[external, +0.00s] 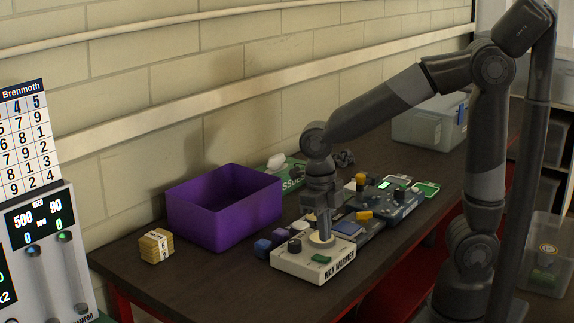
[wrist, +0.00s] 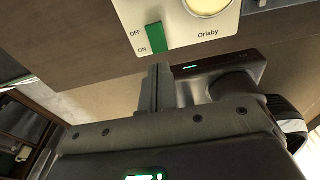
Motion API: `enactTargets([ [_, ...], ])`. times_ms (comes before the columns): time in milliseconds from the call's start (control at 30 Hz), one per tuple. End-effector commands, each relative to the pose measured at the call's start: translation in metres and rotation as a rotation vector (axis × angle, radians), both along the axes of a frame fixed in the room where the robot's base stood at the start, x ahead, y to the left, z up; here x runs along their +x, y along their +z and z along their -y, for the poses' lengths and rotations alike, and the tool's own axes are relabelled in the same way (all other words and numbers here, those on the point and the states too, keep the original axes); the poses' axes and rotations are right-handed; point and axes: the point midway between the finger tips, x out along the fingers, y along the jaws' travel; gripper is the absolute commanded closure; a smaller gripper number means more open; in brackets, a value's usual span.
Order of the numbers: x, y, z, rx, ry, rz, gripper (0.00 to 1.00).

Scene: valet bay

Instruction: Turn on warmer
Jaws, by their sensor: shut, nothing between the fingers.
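The wax warmer (external: 296,264) is a white box on the dark table, with a round yellowish pot on top and a green switch (external: 321,258) near its front edge. In the wrist view, the warmer's white panel (wrist: 186,38) has its green switch (wrist: 155,37) beside the labels OFF and ON. The switch's exact position is hard to tell. My gripper (external: 323,236) is above the warmer in the external view, partly hiding the pot. In the wrist view my gripper (wrist: 158,70) is shut and empty, with its fingertips just below the ON end of the switch; contact cannot be told.
A purple bin (external: 222,215) stands behind and left of the warmer. Small blue blocks (external: 264,247) lie beside the warmer. Several devices (external: 400,205) stand to its right. A yellow bundle (external: 156,246) lies at the left. The table's front left is clear.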

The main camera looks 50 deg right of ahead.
Motion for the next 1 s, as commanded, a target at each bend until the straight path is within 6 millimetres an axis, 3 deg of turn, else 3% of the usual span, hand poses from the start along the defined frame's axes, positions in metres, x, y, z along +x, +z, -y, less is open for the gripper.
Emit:
enactTargets([
  [100, -0.003, -0.022, 0.000, -0.002, 0.001, -0.002, 1.00],
  [300, -0.005, -0.042, 0.000, -0.001, -0.001, 0.001, 1.00],
  [1000, -0.007, -0.049, 0.000, -0.001, -0.001, 0.038, 1.00],
])
